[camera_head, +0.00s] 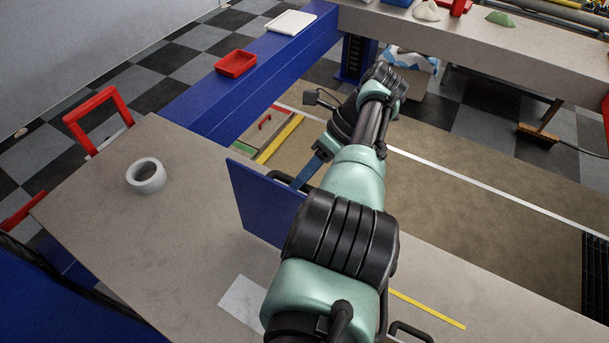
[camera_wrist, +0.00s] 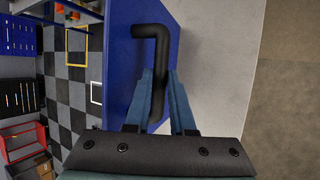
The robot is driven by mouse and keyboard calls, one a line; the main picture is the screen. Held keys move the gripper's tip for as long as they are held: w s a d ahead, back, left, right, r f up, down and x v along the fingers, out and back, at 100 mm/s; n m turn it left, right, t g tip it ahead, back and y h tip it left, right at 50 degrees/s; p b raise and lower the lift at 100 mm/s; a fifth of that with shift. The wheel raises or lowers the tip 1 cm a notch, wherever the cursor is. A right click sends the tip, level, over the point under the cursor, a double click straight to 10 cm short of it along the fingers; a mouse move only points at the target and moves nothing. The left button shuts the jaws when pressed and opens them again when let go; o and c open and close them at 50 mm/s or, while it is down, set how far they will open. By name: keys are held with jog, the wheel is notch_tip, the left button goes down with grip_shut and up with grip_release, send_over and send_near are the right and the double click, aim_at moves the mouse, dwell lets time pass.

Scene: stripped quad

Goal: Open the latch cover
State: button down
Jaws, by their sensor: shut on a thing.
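The blue latch cover (camera_head: 262,208) is a flat panel standing tilted up from the grey counter, left of my arm in the head view. It fills the upper middle of the wrist view (camera_wrist: 119,55). Its black bent handle (camera_wrist: 152,32) runs down between my gripper's fingers. My gripper (camera_wrist: 160,74) is shut on this handle, with one blue finger on each side. In the head view the handle (camera_head: 283,177) shows beside the panel's upper right edge, and my arm hides part of the panel's right side.
A pale rectangular patch (camera_head: 240,300), a yellow strip (camera_head: 430,309) and another black handle (camera_head: 408,331) are near the front. A blue beam (camera_head: 215,108) carries a red tray (camera_head: 236,63).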

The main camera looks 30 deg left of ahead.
jog(key=shift+s+d+f, duration=0.1)
jog(key=shift+s+f, duration=0.2)
jog(key=shift+f, duration=0.2)
jog(key=c, duration=1.2)
grip_release()
jog(key=o, duration=0.4)
jog(key=shift+w+r, duration=0.1)
jog(key=shift+o, duration=0.2)
jog(key=shift+r, duration=0.1)
